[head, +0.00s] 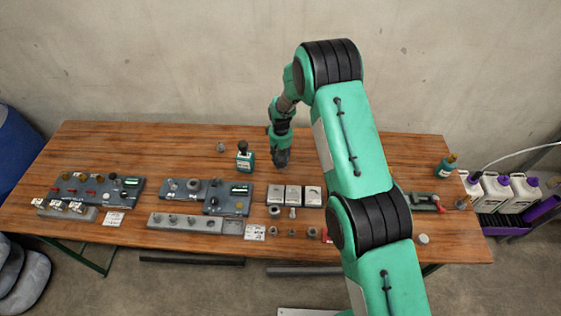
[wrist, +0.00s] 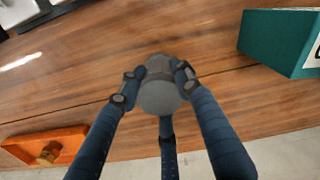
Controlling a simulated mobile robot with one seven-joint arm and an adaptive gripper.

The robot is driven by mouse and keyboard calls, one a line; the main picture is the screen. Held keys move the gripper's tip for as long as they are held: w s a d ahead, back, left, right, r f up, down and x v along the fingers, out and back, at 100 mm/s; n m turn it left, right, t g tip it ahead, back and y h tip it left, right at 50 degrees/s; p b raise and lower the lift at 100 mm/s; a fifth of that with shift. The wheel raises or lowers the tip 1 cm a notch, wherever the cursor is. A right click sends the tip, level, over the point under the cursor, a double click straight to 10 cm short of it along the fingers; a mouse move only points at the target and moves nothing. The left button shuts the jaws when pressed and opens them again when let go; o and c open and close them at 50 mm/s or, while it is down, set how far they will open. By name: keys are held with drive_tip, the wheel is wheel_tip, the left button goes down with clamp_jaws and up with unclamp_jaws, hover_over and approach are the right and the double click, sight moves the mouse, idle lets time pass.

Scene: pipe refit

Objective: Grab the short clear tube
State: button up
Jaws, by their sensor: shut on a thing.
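My gripper (head: 281,160) hangs over the back middle of the table in the head view, pointing down. In the wrist view my gripper (wrist: 158,84) has its dark fingers closed around a smooth grey rounded piece (wrist: 160,99). I see this piece nearly end-on, with the wood table behind it. I cannot tell from this angle whether it is the short clear tube, or whether it touches the table. In the head view it is too small and dark to make out. No other clear tube can be made out in the head view.
An orange tray (wrist: 48,146) with a brass piece shows in the wrist view. Grey fixture panels (head: 190,222) fill the left side. The back left of the table is mostly clear.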

sight(281, 154)
drive_tip(key=shift+r, duration=0.2)
drive_tip(key=shift+r, duration=0.75)
wheel_tip(281, 154, up, 2)
drive_tip(key=s+d, duration=0.1)
drive_tip(key=s, duration=0.4)
drive_tip(key=s+d, duration=0.2)
drive_tip(key=s, duration=0.3)
drive_tip(key=s+d+r, duration=0.1)
drive_tip(key=s, duration=0.4)
drive_tip(key=shift+s+d+r, duration=0.1)
drive_tip(key=shift+d, duration=0.3)
